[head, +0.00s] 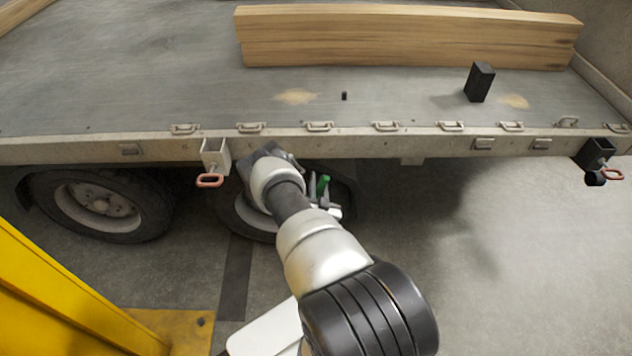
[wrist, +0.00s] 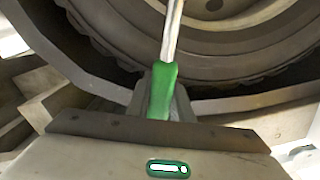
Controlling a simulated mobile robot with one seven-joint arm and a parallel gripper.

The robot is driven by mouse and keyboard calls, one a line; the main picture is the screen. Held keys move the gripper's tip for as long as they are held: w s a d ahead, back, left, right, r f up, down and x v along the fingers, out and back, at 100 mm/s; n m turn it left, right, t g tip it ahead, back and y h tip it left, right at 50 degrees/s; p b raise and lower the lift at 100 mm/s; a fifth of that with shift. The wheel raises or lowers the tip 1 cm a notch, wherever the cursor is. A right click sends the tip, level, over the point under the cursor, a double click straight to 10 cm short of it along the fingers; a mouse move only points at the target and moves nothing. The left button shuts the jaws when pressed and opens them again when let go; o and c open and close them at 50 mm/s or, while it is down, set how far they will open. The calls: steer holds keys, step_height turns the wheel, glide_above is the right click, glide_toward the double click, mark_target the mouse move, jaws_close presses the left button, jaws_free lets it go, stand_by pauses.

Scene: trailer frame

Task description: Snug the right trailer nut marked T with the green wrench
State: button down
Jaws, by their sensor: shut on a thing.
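My gripper (wrist: 160,112) is shut on the green handle of the wrench (wrist: 161,88) in the wrist view. The wrench's bare metal shaft runs up from the handle and out of the top of the picture, so its working end is hidden. In the head view my gripper (head: 328,205) is low by the trailer's right wheel, and a bit of the green handle (head: 323,185) shows beside it. My arm covers much of that wheel. I see no nut marked T in either view.
The trailer wheel (wrist: 235,68) fills the wrist view behind the wrench. The trailer's side rail (head: 400,145) runs above my gripper. Another wheel (head: 100,205) stands to the left. A yellow post (head: 60,300) stands at lower left. The floor to the right is clear.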

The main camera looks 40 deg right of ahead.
steer(key=shift+s+d+f+m+b, duration=0.15)
steer(key=shift+s+d+f+m, duration=0.15)
steer(key=shift+d, duration=0.2)
steer(key=shift+s+d+f+m+b, duration=0.2)
steer(key=shift+s+d+m, duration=0.1)
steer(key=shift+d, duration=0.15)
